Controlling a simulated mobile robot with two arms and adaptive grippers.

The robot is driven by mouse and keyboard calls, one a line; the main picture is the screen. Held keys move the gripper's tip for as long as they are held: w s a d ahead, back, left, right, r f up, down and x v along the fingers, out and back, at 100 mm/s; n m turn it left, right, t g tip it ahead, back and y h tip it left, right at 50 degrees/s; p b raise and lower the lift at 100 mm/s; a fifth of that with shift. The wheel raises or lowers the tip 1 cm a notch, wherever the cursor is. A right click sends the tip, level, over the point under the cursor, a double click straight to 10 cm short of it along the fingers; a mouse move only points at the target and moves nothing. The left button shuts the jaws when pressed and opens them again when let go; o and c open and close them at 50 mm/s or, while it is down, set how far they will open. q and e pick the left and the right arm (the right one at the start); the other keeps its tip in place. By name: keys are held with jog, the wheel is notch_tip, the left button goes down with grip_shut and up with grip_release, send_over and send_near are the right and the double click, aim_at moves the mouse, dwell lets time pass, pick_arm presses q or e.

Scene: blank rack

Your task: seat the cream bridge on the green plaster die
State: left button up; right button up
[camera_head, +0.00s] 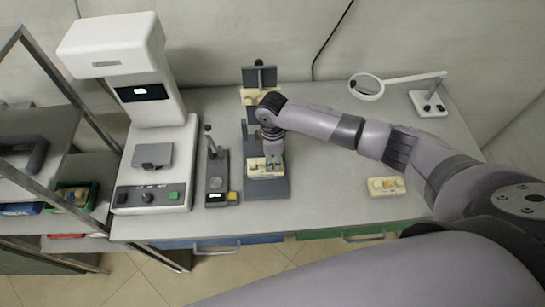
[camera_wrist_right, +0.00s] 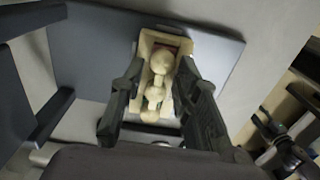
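My right gripper (camera_head: 268,160) reaches down over a cream block (camera_head: 258,172) on the dark grey stand (camera_head: 268,189). In the right wrist view, its two dark fingers (camera_wrist_right: 160,95) are spread on either side of a knobbed cream piece (camera_wrist_right: 160,64), which looks like the bridge. The bridge lies over a cream holder (camera_wrist_right: 151,40); a gap shows between it and the fingers. I cannot tell whether the fingertips touch the holder. I cannot make out a green plaster die in either view. My left gripper is not in view.
A cream tray with yellowish pieces (camera_head: 386,186) lies at the right of the table. A white machine (camera_head: 150,165) and a small lever device (camera_head: 216,180) stand to the left. A magnifier (camera_head: 366,86) stands at the back right. The table between stand and tray is clear.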

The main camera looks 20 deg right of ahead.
aim_at(273, 162)
jog(key=shift+o, duration=1.3)
jog(key=shift+r, duration=0.1)
notch_tip(273, 162, up, 12)
jog(key=shift+s+f, duration=0.15)
jog(key=shift+f, duration=0.05)
